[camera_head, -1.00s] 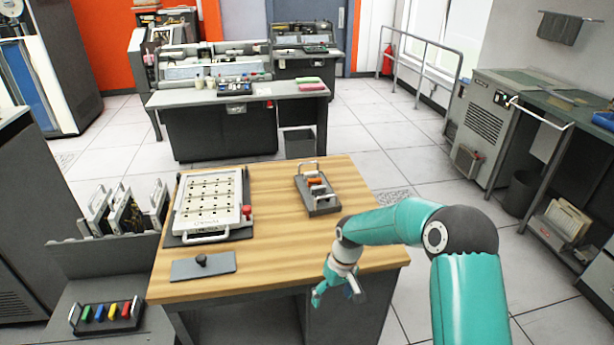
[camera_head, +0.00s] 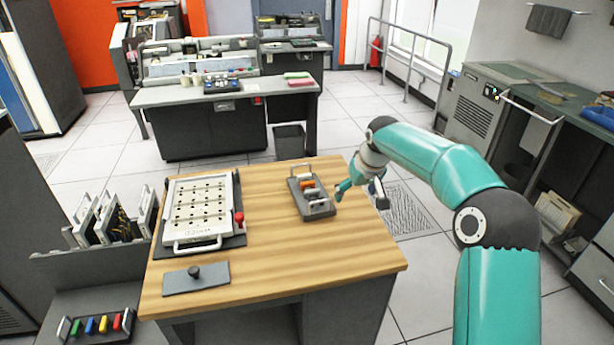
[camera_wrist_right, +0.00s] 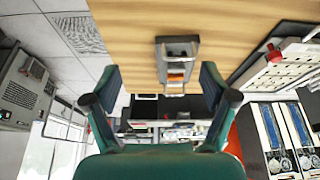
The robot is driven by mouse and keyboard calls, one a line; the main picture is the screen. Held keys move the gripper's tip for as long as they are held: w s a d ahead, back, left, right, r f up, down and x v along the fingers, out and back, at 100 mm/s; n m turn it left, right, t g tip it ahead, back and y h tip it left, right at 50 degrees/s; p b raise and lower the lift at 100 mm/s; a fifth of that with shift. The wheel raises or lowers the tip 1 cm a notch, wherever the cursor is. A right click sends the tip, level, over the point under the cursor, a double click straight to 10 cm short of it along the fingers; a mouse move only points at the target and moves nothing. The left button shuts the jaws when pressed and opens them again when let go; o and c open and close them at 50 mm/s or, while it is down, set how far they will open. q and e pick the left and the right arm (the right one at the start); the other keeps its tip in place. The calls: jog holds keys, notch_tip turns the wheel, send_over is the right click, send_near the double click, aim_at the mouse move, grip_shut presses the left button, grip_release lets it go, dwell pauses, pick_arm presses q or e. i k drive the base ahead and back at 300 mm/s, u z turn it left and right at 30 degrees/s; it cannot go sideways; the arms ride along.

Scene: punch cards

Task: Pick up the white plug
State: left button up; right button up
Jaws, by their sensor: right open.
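A small dark tray with a metal handle (camera_head: 325,212) stands on the wooden table, right of its middle. It holds an orange plug (camera_head: 308,184) and pale pieces. One pale piece (camera_head: 316,202) may be the white plug, but it is too small to be sure. My right gripper (camera_head: 362,193) is open and empty, just right of the tray near the table's right edge. In the right wrist view the tray (camera_wrist_right: 188,45) lies beyond and between the two spread fingers. My left gripper is not in view.
The wooden table (camera_head: 300,260) also carries a white punch-card panel (camera_head: 200,208) with a red knob (camera_head: 239,217) and a dark plate with a black knob (camera_head: 196,278). A rack of coloured plugs (camera_head: 95,325) is at lower left. The table's front right is clear.

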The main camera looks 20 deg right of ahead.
aim_at(308, 177)
jog(key=z, duration=0.05)
jog(key=i, duration=0.85)
jog(key=u, duration=0.15)
